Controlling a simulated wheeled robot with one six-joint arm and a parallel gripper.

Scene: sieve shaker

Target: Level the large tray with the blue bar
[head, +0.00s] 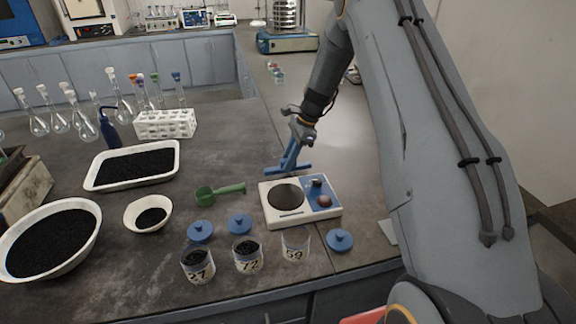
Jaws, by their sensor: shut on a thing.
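The large tray (90,178) is white and rectangular and lies at the left on the dark bench. Black granules (137,165) fill it; their surface looks fairly flat from here. My gripper (299,138) is to the right of the tray, above the bench and behind the scale. It is shut on the handle of the blue bar (288,160), a T-shaped tool. The bar hangs with its crosspiece down, near the back edge of the scale, well apart from the tray. I cannot tell whether the bar touches anything. The fingertips are small and partly hidden.
Between bar and tray lies a green scoop (222,194). The white scale (273,219) is in front of the bar. A white test-tube rack (165,124) and a blue wash bottle (109,133) stand behind the tray. A small bowl (132,221) and large bowl (92,249) stand in front.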

